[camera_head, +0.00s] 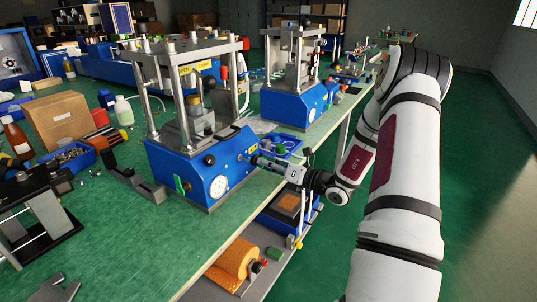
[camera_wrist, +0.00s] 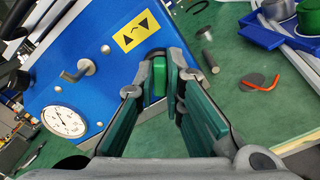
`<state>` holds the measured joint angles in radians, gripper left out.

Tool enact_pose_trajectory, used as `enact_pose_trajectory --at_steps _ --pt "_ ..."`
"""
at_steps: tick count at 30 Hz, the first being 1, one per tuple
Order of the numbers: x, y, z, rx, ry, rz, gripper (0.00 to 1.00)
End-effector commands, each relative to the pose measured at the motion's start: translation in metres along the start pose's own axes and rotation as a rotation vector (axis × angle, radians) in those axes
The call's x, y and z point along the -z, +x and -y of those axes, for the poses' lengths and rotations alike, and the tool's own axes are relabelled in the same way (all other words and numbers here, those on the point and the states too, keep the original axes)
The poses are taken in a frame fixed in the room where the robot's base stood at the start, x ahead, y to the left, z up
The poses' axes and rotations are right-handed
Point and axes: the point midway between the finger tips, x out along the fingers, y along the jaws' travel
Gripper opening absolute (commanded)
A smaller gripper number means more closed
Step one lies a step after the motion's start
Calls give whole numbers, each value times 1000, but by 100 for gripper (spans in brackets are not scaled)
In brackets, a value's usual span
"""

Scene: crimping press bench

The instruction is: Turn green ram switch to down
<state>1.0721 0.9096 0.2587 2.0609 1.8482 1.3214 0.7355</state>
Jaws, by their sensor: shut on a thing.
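The green ram switch (camera_wrist: 158,82) shows in the wrist view as a small green block in a grey surround, below a yellow label with two arrows (camera_wrist: 136,36) on the blue press. My gripper (camera_wrist: 155,88) has its green-padded fingers on both sides of the switch, shut on it. In the head view my gripper (camera_head: 256,159) is at the right end of the blue press (camera_head: 190,168), where it hides the switch. Which way the switch is turned I cannot tell.
A pressure gauge (camera_wrist: 65,122) and a metal lever (camera_wrist: 80,70) are on the same press face. A blue tray (camera_wrist: 255,32) and a grey disc with a red hex key (camera_wrist: 258,83) lie on the green bench to the right. A second press (camera_head: 292,103) stands farther back.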

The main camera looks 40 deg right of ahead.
Motion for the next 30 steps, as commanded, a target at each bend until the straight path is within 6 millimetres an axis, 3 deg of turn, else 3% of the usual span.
enact_pose_trajectory --at_steps 15,30 --pt "-1 1 0 -2 366 1 0" --pt "0 2 1 -4 449 1 0"
